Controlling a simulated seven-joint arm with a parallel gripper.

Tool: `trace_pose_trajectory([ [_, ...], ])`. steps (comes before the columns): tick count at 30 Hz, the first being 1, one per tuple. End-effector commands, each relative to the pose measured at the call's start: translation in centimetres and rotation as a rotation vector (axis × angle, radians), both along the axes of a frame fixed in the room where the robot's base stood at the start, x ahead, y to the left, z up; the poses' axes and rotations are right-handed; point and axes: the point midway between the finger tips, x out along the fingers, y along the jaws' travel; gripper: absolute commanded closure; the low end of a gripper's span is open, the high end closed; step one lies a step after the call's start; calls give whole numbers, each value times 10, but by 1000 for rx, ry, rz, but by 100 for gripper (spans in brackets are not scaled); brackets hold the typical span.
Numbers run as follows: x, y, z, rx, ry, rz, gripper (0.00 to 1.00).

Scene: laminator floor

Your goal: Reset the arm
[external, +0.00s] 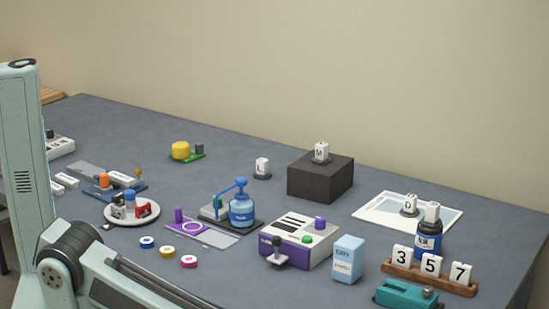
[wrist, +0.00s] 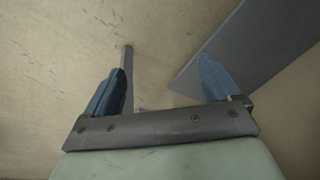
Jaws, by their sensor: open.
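My gripper (wrist: 165,90) shows in the wrist view with its two blue fingers spread wide apart and nothing between them. That view looks onto a bare beige surface, with a grey slab edge at the upper right. In the external view my arm rises at the left and a dark-jointed link crosses the lower left corner. My gripper is outside the external view, so its place relative to the table objects cannot be told.
The grey table (external: 330,190) holds a purple-and-white machine (external: 298,240), a black block (external: 320,178), a blue bottle (external: 242,211), a round white tray (external: 120,219), a number rack (external: 430,278) and a teal box (external: 405,294).

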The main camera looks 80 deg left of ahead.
Motion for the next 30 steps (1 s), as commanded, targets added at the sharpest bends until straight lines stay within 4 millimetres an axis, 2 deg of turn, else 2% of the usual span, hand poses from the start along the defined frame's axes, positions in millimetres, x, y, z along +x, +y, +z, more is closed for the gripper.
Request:
trace_pose_trajectory([
  [1, -16, 17, -13, 7, 43, 7, 10],
  [6, -63, 61, -50, 16, 173, 14, 10],
  [15, -160, 120, -98, -11, 402, 29, 10],
  [24, -258, 152, -124, -85, 607, 44, 10],
  [30, -294, 159, -129, -125, 679, 48, 10],
])
